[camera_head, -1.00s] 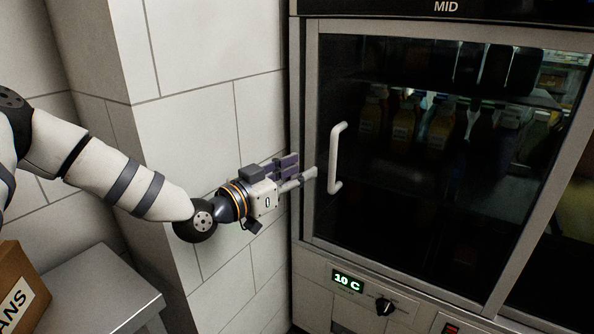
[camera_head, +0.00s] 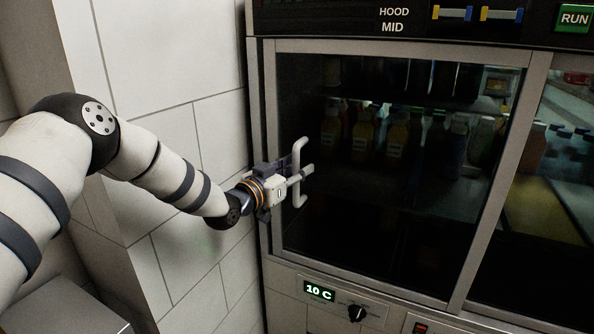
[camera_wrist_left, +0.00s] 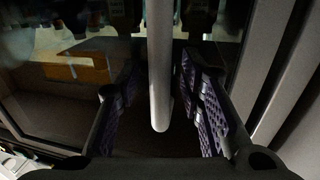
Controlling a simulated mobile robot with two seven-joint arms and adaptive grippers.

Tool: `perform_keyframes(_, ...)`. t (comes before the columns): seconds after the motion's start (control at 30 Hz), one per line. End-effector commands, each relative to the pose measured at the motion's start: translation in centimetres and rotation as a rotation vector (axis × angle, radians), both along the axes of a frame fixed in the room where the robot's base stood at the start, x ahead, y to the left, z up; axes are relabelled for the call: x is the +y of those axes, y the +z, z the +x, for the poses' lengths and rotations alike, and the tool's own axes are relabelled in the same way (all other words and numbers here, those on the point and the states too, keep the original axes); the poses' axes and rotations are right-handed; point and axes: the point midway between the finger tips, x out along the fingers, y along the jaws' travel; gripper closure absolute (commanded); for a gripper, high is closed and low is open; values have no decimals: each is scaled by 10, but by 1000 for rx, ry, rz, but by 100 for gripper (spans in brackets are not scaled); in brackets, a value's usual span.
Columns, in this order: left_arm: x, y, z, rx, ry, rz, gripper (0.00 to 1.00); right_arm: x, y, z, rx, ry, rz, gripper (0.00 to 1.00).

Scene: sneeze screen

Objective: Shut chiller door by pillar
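The chiller door (camera_head: 400,215) is a dark glass panel in a grey frame, with bottles visible behind it. Its white vertical bar handle (camera_head: 298,150) is near the left edge, on the side of the white block pillar (camera_head: 200,130). I cannot tell whether the door stands slightly ajar. My left gripper (camera_head: 300,170) is at the handle. In the left wrist view the handle (camera_wrist_left: 160,70) hangs between the two purple-padded fingers, with a gap on each side, so the gripper is open around it. My right gripper is out of view.
Above are switches and a RUN button (camera_head: 574,18). A grey surface (camera_head: 65,310) is at lower left. The pillar stands close beside my left forearm.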

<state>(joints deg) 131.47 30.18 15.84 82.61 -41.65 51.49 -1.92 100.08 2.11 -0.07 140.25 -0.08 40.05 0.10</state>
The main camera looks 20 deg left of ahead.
Motion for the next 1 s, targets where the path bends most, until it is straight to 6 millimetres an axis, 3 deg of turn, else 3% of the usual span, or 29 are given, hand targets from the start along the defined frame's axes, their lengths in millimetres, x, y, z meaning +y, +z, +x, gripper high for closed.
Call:
perform_keyframes(0.17, 0, 2, 0, -2, 0, 0, 65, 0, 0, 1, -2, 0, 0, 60)
perform_keyframes(0.33, 0, 2, 0, -2, 0, 1, 99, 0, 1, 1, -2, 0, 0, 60)
perform_keyframes(0.37, 0, 2, 0, -2, 0, 1, 100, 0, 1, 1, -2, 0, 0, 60)
perform_keyframes(0.87, 15, 2, 0, -2, 3, 0, 100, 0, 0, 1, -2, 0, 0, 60)
perform_keyframes(0.9, 15, 2, 0, -2, 3, 0, 80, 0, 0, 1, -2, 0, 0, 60)
perform_keyframes(0.97, 15, 2, 0, -2, 3, 0, 66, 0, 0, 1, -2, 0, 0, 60)
perform_keyframes(1.0, 14, 2, 0, -2, 3, 0, 65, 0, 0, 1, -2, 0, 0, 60)
